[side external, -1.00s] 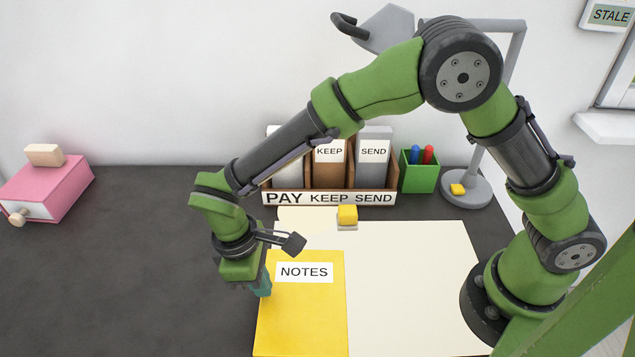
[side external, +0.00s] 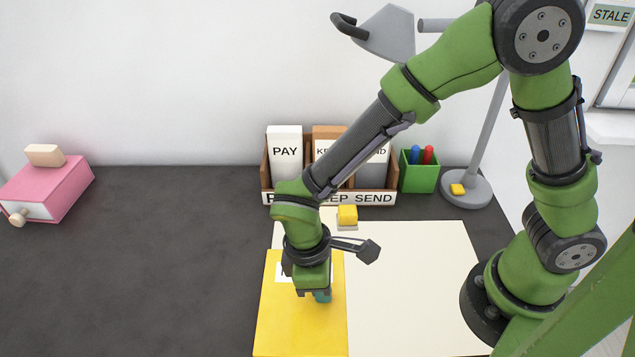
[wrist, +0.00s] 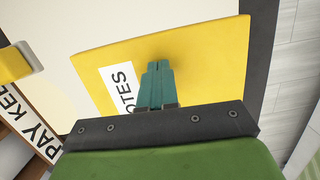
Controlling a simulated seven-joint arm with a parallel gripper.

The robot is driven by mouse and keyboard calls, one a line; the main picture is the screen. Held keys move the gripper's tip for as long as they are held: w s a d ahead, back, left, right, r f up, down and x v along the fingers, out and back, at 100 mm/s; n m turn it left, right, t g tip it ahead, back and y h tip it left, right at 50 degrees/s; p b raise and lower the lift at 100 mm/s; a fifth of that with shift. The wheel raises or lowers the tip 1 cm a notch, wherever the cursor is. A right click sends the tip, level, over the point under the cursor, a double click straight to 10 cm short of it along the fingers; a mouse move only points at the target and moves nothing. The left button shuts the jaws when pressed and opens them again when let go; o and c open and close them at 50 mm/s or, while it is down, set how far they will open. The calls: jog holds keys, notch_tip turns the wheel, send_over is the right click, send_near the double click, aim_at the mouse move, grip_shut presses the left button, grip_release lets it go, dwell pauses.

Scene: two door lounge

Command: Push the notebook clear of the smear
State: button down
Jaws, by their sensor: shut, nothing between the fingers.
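The yellow notebook (side external: 300,325) lies flat at the front of the desk, over the left part of a cream sheet. Its white NOTES label is mostly hidden behind my arm in the side view, but part of the label shows in the wrist view (wrist: 122,88). My gripper (side external: 322,297) is shut and empty, pointing down over the notebook's upper right part. In the wrist view its teal fingers (wrist: 157,78) are together over the yellow cover. I cannot tell whether the tips touch it. I see no smear in either view.
A yellow-topped block (side external: 347,217) sits at the sheet's back edge. Behind it stands a file sorter (side external: 385,198) with a green pen cup (side external: 419,177) and a grey lamp (side external: 466,190). A pink box (side external: 48,190) is far left. The dark desk (side external: 150,270) left of the notebook is clear.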

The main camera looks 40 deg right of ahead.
jog(key=shift+f, duration=0.35)
